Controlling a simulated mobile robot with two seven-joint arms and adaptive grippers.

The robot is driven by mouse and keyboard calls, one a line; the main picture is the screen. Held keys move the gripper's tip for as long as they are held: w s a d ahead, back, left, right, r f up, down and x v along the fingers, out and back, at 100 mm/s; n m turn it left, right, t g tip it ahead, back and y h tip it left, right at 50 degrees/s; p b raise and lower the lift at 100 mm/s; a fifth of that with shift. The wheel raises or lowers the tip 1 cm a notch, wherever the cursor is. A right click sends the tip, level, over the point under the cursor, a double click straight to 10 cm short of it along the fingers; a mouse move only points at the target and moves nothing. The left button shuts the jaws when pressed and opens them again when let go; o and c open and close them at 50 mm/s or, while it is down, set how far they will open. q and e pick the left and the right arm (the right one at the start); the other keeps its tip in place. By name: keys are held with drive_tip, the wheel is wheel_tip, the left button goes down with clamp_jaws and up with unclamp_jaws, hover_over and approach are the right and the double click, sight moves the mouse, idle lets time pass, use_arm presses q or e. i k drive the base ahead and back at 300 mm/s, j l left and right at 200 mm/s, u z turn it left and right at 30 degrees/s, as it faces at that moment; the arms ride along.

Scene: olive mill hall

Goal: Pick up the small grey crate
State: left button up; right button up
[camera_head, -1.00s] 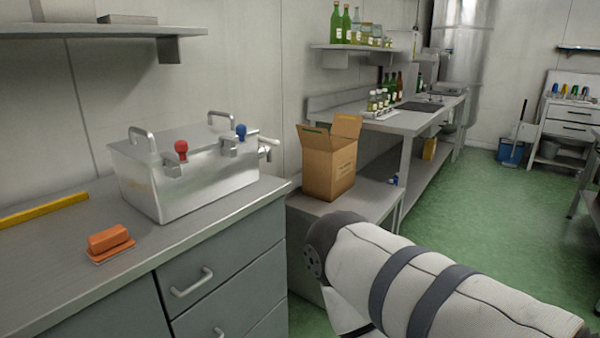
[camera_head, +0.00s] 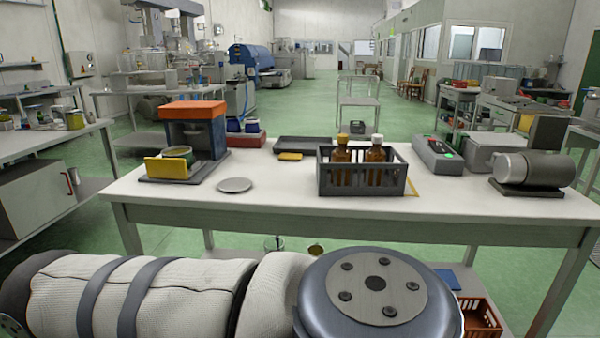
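A small dark grey crate (camera_head: 335,188) with slatted sides stands upright on the white table in front of me, right of the table's middle. Two brown bottles stand in it, one with a yellow cap (camera_head: 342,150) and one with a white cap (camera_head: 377,150). One of my arms crosses the bottom of the picture, below and in front of the table. Neither of my grippers shows, so I cannot see their state.
The white table (camera_head: 270,207) also bears an orange-topped device (camera_head: 195,112) at left, a small plate (camera_head: 235,185), a flat dark tray (camera_head: 302,144) behind, and a grey cylindrical device (camera_head: 540,169) at right. Bare tabletop lies left of the crate.

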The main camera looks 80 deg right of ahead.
sight(391, 185)
drive_tip(key=z, duration=3)
drive_tip(key=i+u, duration=0.15)
drive_tip(key=k+l, duration=0.05)
